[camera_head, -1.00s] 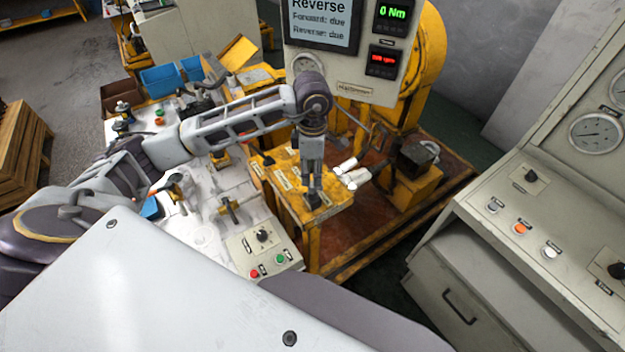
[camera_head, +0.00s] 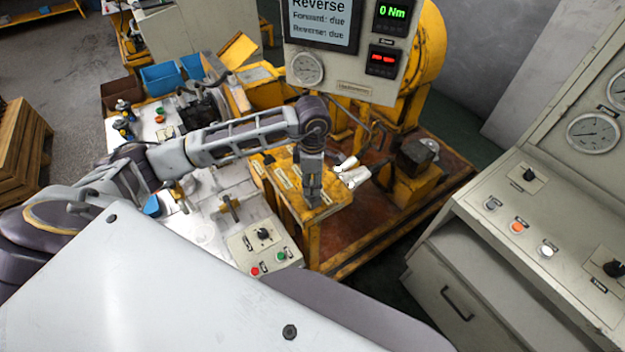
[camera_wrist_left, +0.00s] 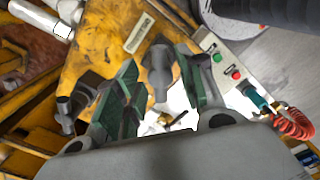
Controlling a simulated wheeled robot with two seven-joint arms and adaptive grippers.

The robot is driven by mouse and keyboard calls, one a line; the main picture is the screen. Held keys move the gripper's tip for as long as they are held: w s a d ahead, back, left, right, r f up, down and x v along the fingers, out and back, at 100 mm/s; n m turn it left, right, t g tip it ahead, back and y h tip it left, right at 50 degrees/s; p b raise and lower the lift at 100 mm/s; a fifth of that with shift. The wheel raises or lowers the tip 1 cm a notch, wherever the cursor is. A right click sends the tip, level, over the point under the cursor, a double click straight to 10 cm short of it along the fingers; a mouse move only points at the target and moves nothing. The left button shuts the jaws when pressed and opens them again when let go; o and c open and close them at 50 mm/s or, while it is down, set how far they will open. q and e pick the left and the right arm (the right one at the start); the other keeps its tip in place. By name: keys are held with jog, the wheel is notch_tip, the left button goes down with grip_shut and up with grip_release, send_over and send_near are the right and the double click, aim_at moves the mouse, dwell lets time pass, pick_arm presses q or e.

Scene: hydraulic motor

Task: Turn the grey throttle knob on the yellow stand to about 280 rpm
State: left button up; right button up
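The yellow stand (camera_head: 285,185) is in the middle of the head view, with small label plates on its top. My left gripper (camera_head: 312,198) points down over the stand's front right corner and hides what lies beneath it there. In the left wrist view, a grey knob (camera_wrist_left: 159,70) sits between the two green-padded fingers of my left gripper (camera_wrist_left: 158,62). The fingers are apart, with a gap visible on each side of the knob. The red readout (camera_head: 383,61) on the panel is lit, but its digits are too small to read. My right gripper is not in view.
A second dark grey fitting (camera_wrist_left: 76,98) stands beside the left finger in the wrist view. Pale fittings (camera_head: 350,176) lie right of the stand. A switch box (camera_head: 263,247) is in front, and a grey console (camera_head: 540,225) stands at right.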

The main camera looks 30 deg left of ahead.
aim_at(312, 182)
pick_arm(q)
grip_shut()
jog(key=shift+n+b, duration=0.5)
jog(key=shift+b, duration=0.35)
jog(key=shift+n+b, duration=0.5)
jog(key=shift+b, duration=0.05)
jog(key=shift+o, duration=1.7)
grip_release()
jog(key=shift+r, duration=0.1)
notch_tip(312, 182, up, 12)
